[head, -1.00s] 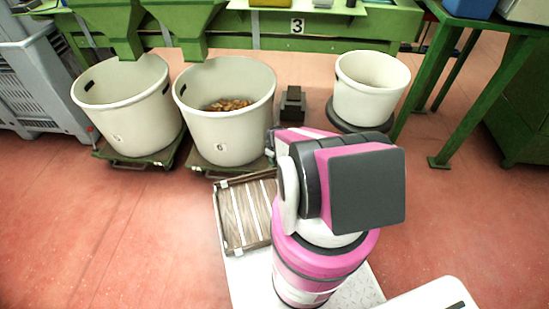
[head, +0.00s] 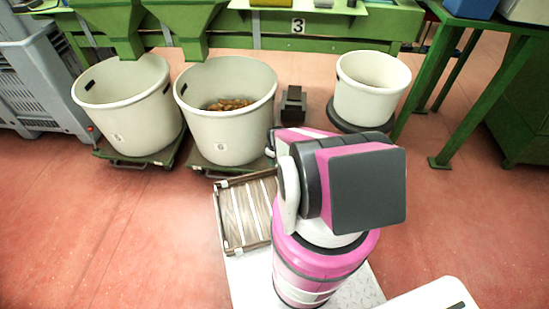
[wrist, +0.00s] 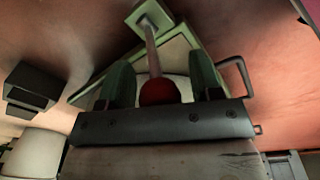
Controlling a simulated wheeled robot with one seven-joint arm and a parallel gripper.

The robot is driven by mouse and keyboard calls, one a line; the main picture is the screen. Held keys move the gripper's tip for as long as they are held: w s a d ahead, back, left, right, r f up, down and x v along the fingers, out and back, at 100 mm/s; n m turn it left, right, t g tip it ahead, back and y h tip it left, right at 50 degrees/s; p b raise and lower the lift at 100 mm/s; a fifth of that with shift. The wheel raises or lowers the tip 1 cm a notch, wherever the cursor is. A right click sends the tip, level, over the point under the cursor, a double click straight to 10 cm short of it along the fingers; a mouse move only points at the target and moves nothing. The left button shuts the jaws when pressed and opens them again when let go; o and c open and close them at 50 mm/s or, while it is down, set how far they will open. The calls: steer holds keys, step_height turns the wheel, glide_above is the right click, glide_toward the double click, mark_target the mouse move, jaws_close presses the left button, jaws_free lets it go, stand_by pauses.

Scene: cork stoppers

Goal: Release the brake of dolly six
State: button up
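Dolly six is the low green dolly (head: 200,163) under the middle cream tub (head: 222,138), whose front label reads 6. In the head view my arm hides the right end of this dolly and my gripper. In the wrist view a red ball knob (wrist: 160,92) sits on a pale lever (wrist: 151,50) running up to a small greenish plate (wrist: 147,17). My gripper (wrist: 161,82) has its two dark green fingers apart, one on each side of the knob. Gaps show between the knob and both fingers. Whether the brake is on cannot be told.
Another tub (head: 128,112) stands on a dolly at left, and a smaller tub (head: 370,95) at right. A dark block (head: 292,105) stands between tubs; a slatted wooden crate (head: 247,214) lies in front. Green table legs (head: 487,95) stand at right. Red floor is open at left and right.

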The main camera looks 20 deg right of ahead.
steer(key=shift+s+r, duration=0.1)
steer(key=shift+r, duration=0.1)
steer(key=r, duration=1)
steer(key=shift+s+r, duration=0.25)
steer(key=shift+s, duration=0.1)
steer(key=c, duration=0.5)
steer(key=shift+w+d+r+n, duration=0.1)
steer(key=shift+w+d+n, duration=0.05)
steer(key=shift+w+n, duration=0.3)
steer(key=c, duration=0.5)
steer(key=w+r+n+g, duration=0.2)
steer(key=w+n, duration=0.1)
steer(key=w+d+r+n+g, duration=0.1)
steer(key=shift+w+n, duration=0.2)
steer(key=shift+n, duration=0.15)
jaws_close()
step_height(320, 180, down, 9)
steer(key=s, duration=0.2)
steer(key=shift+a+n+y, duration=0.2)
steer(key=shift+n+y, duration=0.1)
steer(key=shift+n, duration=0.1)
